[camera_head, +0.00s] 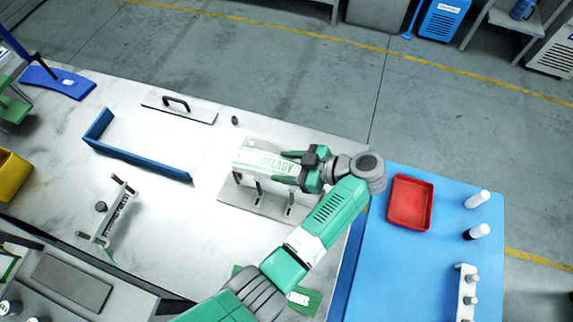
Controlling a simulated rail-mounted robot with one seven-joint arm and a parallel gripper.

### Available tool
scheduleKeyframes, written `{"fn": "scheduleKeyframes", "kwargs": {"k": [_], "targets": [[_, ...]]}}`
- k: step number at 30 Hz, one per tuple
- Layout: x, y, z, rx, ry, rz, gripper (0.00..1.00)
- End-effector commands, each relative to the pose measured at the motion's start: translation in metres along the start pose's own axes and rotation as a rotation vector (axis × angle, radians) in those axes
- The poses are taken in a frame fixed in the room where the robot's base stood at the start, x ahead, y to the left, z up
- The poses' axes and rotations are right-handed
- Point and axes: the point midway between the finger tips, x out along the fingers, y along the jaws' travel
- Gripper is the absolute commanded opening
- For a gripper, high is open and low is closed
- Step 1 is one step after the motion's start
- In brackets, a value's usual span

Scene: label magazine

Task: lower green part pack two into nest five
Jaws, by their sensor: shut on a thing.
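A long white and green pack with green lettering (262,161) lies level over a grey plate-like fixture (235,193) on the white worktop. My gripper (285,167) is at the pack's right end, with its green fingers shut on it. The pack hides much of the fixture, so I cannot tell separate nests or which is nest five. I cannot tell whether the pack's underside touches the fixture. A green piece with white lettering (305,299) lies at the table's front edge, partly behind my arm.
A blue angled frame (140,156) and a grey plate with a black handle (178,108) lie to the left. A metal bar device (113,214) stands at front left. A blue table with a red tray (410,203) and white bottles (477,199) is right.

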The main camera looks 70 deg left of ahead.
Motion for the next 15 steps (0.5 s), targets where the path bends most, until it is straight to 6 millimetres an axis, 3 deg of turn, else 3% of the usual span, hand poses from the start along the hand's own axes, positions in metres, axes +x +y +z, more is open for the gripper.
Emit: {"fn": "scheduleKeyframes", "kwargs": {"k": [15], "targets": [[0.0028, 0.0001, 0.0061, -0.001, 0.0, 0.0, 0.18]]}}
